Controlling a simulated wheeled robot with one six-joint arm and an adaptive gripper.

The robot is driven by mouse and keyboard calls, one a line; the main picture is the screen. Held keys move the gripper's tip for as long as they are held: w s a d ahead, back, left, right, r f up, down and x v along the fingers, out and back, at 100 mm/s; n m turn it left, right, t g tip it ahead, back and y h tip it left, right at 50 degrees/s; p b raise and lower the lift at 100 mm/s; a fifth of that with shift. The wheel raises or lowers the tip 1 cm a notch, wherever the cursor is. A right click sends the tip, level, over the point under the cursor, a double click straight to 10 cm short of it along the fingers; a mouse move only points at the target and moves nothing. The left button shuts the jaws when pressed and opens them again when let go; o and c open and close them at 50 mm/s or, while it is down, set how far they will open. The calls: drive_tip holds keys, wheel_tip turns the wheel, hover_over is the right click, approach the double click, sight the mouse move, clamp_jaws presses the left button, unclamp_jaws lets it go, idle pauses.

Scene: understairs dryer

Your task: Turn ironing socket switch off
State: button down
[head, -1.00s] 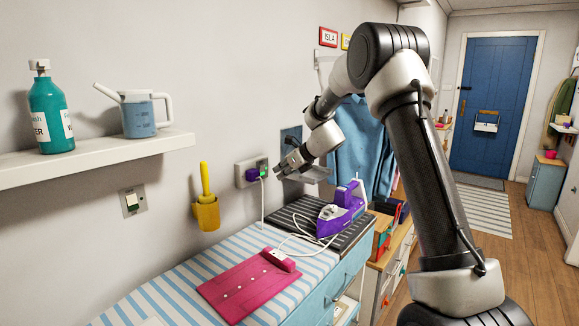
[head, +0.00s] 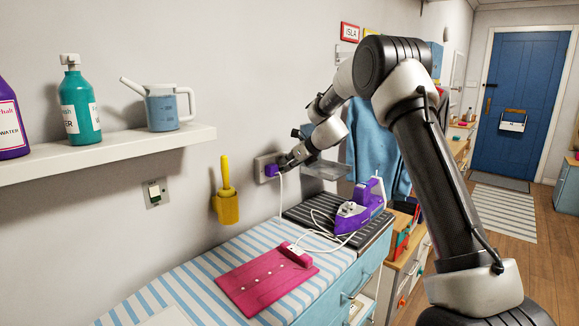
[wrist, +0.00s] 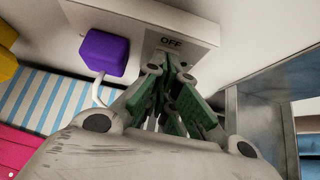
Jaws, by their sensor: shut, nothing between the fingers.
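The ironing socket (head: 262,165) is a pale double-width plate on the wall above the far end of the ironing surface. A purple plug (head: 271,171) with a white cable sits in its left part. In the wrist view the socket plate (wrist: 195,22) fills the top, with the purple plug (wrist: 104,53) at left and the word "OFF" near its middle. My gripper (wrist: 172,62) is shut and empty, its fingertips at the plate just below "OFF". The fingers hide the switch, so its position and any contact are unclear. In the head view my gripper (head: 287,161) covers the socket's right side.
A purple iron (head: 360,207) stands on a dark striped mat below my arm. A clear shelf-like piece (head: 327,171) and a blue shirt (head: 370,150) are just right of my gripper. A yellow holder (head: 226,205) and another wall switch (head: 155,192) are to the left.

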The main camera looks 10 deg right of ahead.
drive_tip(key=shift+r, duration=0.15)
drive_tip(key=shift+r, duration=0.65)
